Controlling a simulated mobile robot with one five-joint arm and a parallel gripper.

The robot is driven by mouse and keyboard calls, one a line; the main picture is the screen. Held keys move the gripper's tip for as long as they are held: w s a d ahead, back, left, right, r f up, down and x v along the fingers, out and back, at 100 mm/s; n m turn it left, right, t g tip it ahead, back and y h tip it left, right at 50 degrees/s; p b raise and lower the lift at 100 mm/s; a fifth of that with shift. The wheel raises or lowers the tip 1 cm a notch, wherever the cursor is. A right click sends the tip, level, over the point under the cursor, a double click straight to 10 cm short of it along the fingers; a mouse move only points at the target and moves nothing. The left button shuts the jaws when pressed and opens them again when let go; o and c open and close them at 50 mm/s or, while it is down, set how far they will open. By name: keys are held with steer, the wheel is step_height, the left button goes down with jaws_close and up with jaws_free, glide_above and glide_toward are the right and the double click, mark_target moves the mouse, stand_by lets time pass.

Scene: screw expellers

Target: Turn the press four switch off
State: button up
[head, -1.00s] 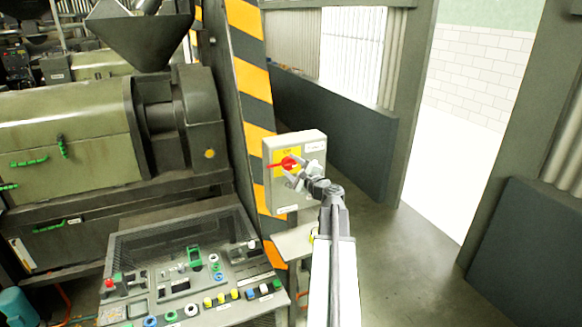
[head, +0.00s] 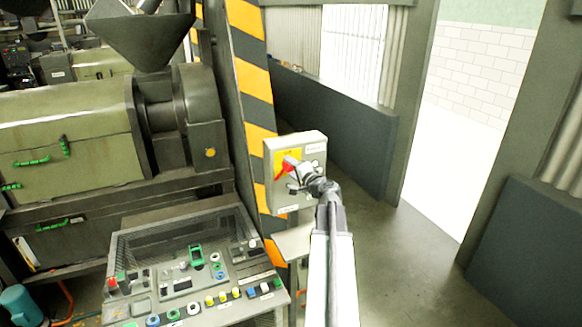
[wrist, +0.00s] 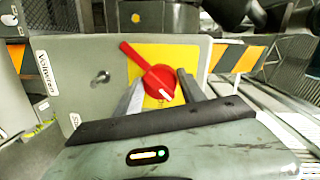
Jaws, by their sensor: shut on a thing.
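The switch is a red rotary knob with a bar handle (head: 286,166) on a yellow plate, on the front of a pale grey box (head: 312,150). In the head view its handle slants down to the left. In the wrist view the red knob (wrist: 158,80) sits between my two grey fingers, with its bar sticking out to the upper left. My gripper (head: 294,174) is shut on the knob, and it also shows in the wrist view (wrist: 161,86). My fingers and wrist hide part of the knob and box front in the head view.
A black-and-yellow striped post (head: 254,100) stands behind the box. A control desk (head: 190,265) with several coloured buttons stands at the lower left, before the green press (head: 70,130). A small metal stud (wrist: 101,77) sticks out beside the knob. Open floor (head: 400,260) lies to the right.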

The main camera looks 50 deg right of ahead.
steer(key=n, duration=0.4)
steer(key=shift+a+f+g+h, duration=0.1)
steer(key=shift+g+h, duration=0.2)
steer(key=shift+h, duration=0.1)
steer(key=shift+n+h+p, duration=0.3)
steer(key=shift+n+h, duration=0.1)
steer(key=shift+n, duration=1.2)
steer(key=o, duration=1.4)
steer(key=shift+c, duration=0.2)
steer(key=p+v, duration=0.1)
steer(key=v, duration=0.6)
steer(key=shift+s+a, duration=0.15)
steer(key=shift+s, duration=0.2)
